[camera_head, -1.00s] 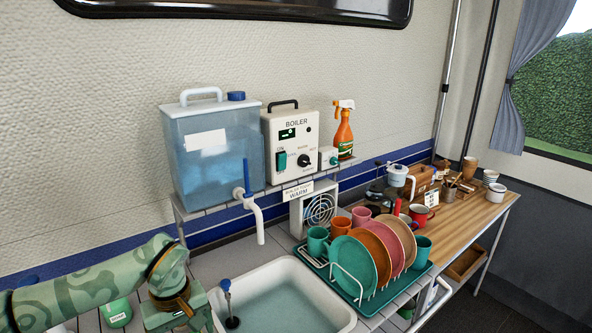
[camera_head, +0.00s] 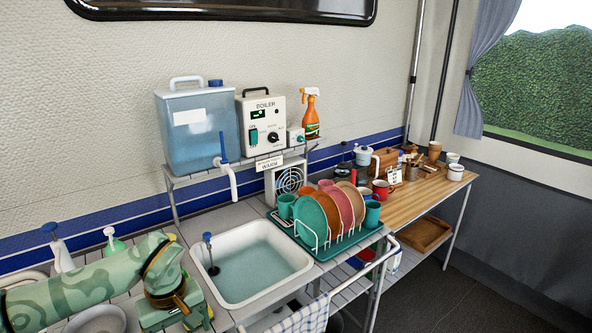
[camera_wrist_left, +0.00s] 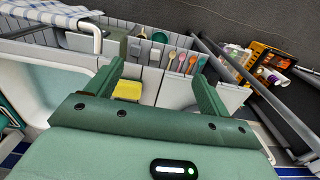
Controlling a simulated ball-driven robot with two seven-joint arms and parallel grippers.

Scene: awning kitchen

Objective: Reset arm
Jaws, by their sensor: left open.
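My left arm comes in from the lower left in the head view, green with a camouflage pattern. My left gripper (camera_head: 178,312) hangs at its end, to the left of the sink (camera_head: 250,262). In the left wrist view the two fingers of my left gripper (camera_wrist_left: 155,88) stand wide apart with nothing between them. Beyond them a yellow sponge-like block (camera_wrist_left: 127,91) shows near the counter. My right gripper is in neither view.
A green dish rack (camera_head: 345,240) with plates and cups stands right of the sink. A water tank (camera_head: 198,135) and a boiler (camera_head: 262,130) stand on the shelf behind. Bottles (camera_head: 57,250) stand behind my left arm. A checked towel (camera_head: 300,320) hangs at the front.

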